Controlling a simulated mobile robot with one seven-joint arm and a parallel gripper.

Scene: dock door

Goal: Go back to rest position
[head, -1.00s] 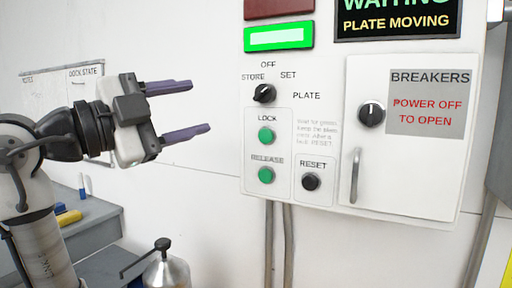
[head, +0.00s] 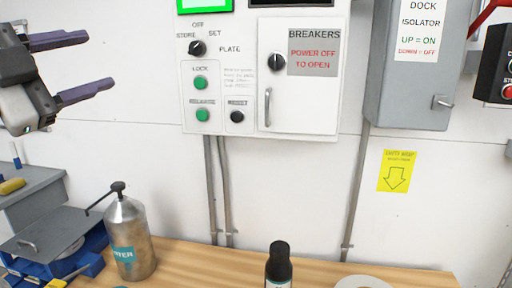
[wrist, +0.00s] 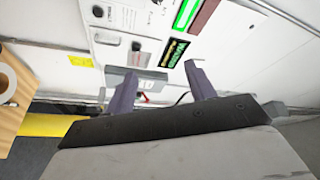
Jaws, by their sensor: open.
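My gripper (head: 100,66) is at the upper left of the head view, with its two purple fingers spread apart and pointing right. Nothing is between them. It is in front of the bare wall, left of the white control panel (head: 240,130) and apart from it. In the wrist view my gripper (wrist: 160,85) also shows open and empty, with the panel's green lit window (wrist: 185,15) beyond at the top. The rest of my arm is out of the head view.
A wooden bench (head: 190,265) runs along the bottom, with a metal water bottle (head: 130,245), a black-capped bottle (head: 279,265) and a pale round item (head: 362,283). A grey isolator box (head: 410,100) is on the wall at right. A blue item with a grey plate (head: 50,225) is at lower left.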

